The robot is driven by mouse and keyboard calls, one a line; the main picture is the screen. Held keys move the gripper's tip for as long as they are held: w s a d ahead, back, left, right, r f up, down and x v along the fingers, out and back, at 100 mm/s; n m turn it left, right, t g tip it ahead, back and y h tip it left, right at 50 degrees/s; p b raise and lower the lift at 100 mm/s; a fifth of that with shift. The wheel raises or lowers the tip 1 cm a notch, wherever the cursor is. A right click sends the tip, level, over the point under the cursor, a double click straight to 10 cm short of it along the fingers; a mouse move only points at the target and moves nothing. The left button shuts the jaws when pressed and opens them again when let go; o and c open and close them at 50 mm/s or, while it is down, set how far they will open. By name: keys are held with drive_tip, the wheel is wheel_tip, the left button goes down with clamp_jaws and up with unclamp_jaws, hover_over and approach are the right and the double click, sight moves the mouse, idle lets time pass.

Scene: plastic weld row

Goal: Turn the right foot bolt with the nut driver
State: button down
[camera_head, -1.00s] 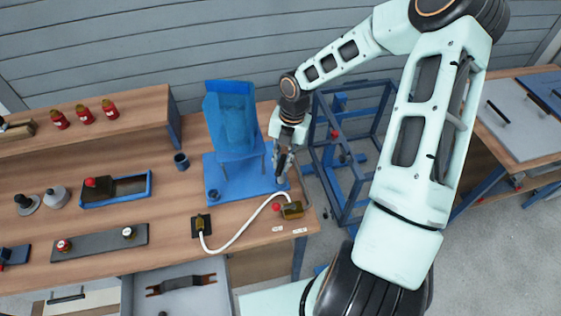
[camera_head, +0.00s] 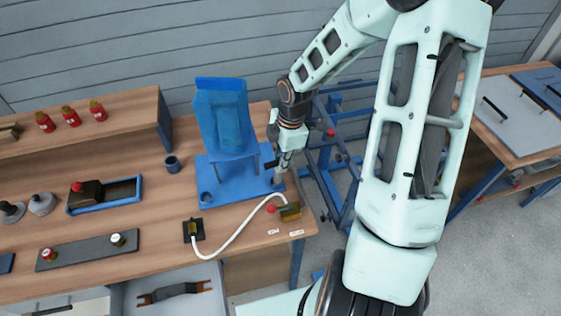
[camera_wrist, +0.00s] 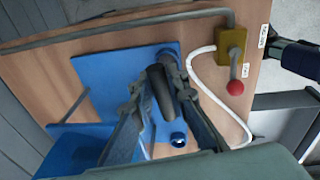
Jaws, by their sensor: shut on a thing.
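My gripper (camera_head: 281,172) points down at the right side of the blue base plate (camera_head: 236,187), in front of the slatted wall. In the wrist view, its two fingers (camera_wrist: 172,100) are closed around a dark grey cylindrical handle, apparently the nut driver (camera_wrist: 161,92). A blue seat-shaped plastic part (camera_head: 222,120) stands upright on the plate, left of my gripper. The right foot bolt is hidden beneath the tool and fingers, so I cannot tell whether the driver is seated on it. A blue cylinder (camera_head: 206,197) stands at the plate's front left; it also shows in the wrist view (camera_wrist: 178,139).
A brass-coloured box (camera_head: 290,212) with a red-knobbed lever sits close in front of the plate. A white hose (camera_head: 240,234) runs from it to a black-based fitting (camera_head: 194,230). A blue frame (camera_head: 340,165) stands right of the bench. A dark cup (camera_head: 172,164) stands left.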

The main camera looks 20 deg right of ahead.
drive_tip(key=shift+s+m+b, duration=0.15)
drive_tip(key=shift+m+b, duration=0.15)
drive_tip(key=shift+m, duration=0.5)
drive_tip(key=shift+a+f, duration=0.25)
drive_tip(key=shift+f+b, duration=0.55)
drive_tip(key=shift+f, duration=0.25)
idle(1.0)
